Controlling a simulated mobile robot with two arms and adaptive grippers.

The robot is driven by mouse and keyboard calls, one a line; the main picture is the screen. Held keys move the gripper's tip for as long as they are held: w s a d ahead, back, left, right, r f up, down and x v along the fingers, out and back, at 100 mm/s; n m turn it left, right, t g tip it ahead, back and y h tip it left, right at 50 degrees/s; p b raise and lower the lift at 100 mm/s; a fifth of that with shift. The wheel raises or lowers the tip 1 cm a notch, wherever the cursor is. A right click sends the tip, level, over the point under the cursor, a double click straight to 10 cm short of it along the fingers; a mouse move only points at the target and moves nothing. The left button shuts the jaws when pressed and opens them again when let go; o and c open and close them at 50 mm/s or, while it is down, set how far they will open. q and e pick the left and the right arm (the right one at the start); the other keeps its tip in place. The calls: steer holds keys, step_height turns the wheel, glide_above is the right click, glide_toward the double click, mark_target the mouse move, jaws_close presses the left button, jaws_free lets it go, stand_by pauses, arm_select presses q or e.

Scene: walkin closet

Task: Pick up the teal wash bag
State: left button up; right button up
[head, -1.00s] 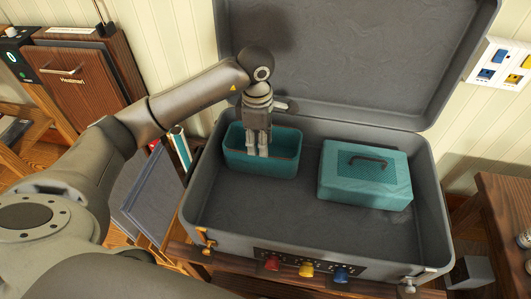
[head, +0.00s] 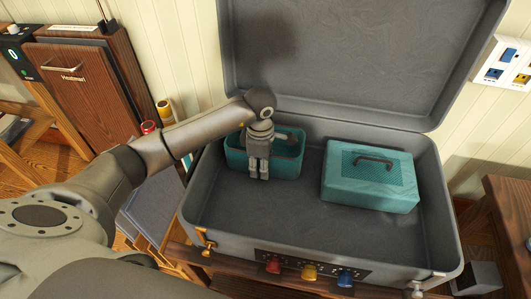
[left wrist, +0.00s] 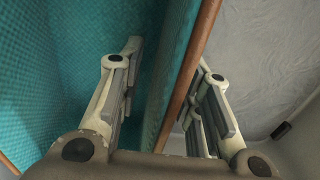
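Two teal things lie in the open grey suitcase (head: 270,222); I cannot tell for sure which is the wash bag. One is an open-topped teal container (head: 288,168) with a brown rim, at the back left. The other is a closed teal case (head: 370,190) with a dark top handle, on the right. My left gripper (head: 259,178) is at the container's near wall, fingers pointing down. In the left wrist view it (left wrist: 168,58) is open, with the container's teal wall (left wrist: 172,90) between its fingers, one finger inside and one outside. My right gripper is not in view.
The suitcase lid (head: 340,60) stands open behind. Colored knobs (head: 309,271) line a panel in front of the suitcase. A wooden cabinet (head: 85,90) stands at the left and a wooden table (head: 505,215) at the right. The suitcase floor between and before the teal things is clear.

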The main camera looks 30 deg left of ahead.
arm_select(q)
steer(key=shift+c, duration=0.2)
jaws_close()
steer(key=shift+r, duration=0.2)
